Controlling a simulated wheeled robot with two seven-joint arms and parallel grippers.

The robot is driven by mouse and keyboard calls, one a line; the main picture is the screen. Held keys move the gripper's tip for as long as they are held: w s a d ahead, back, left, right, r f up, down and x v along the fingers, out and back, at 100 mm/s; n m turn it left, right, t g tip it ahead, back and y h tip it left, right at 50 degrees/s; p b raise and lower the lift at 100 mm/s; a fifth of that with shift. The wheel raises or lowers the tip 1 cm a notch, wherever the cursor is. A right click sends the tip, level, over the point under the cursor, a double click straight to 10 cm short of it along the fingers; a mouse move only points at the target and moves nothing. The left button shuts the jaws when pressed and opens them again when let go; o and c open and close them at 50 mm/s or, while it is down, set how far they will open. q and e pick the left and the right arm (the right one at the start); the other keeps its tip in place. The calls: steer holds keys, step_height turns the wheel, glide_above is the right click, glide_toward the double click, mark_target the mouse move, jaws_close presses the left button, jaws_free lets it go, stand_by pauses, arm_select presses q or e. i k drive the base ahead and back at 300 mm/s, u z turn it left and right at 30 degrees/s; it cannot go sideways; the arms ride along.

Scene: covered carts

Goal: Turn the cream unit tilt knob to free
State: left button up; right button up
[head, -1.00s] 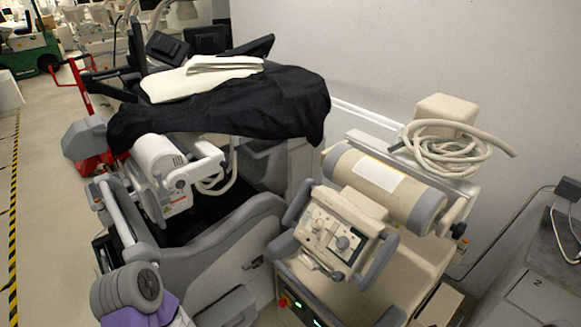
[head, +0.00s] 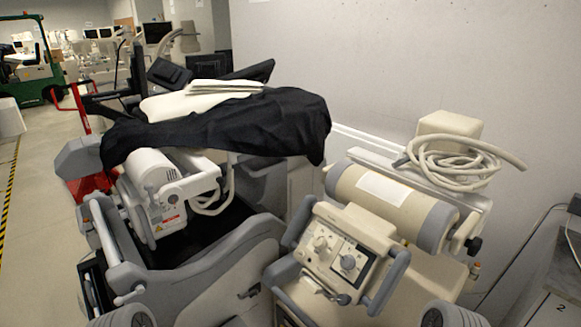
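The cream unit (head: 330,218) stands right of centre, with a tilted control panel between grey handles. Rounded grey parts of my arms show at the bottom left and bottom right edges. Neither gripper is in view.
A larger grey-white cart (head: 225,268) stands left, partly under a black cover (head: 225,125) with folded white cloth (head: 205,98) on it. A coiled pale hose (head: 455,160) lies above the cylinder. A wall is behind; a grey cabinet (head: 550,300) is at right. Open floor lies far left.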

mark_target(473, 246)
steer(key=u, duration=1.5)
steer(key=k, duration=0.9)
steer(key=z, duration=1.7)
steer(key=i, duration=0.5)
steer(key=u, duration=0.05)
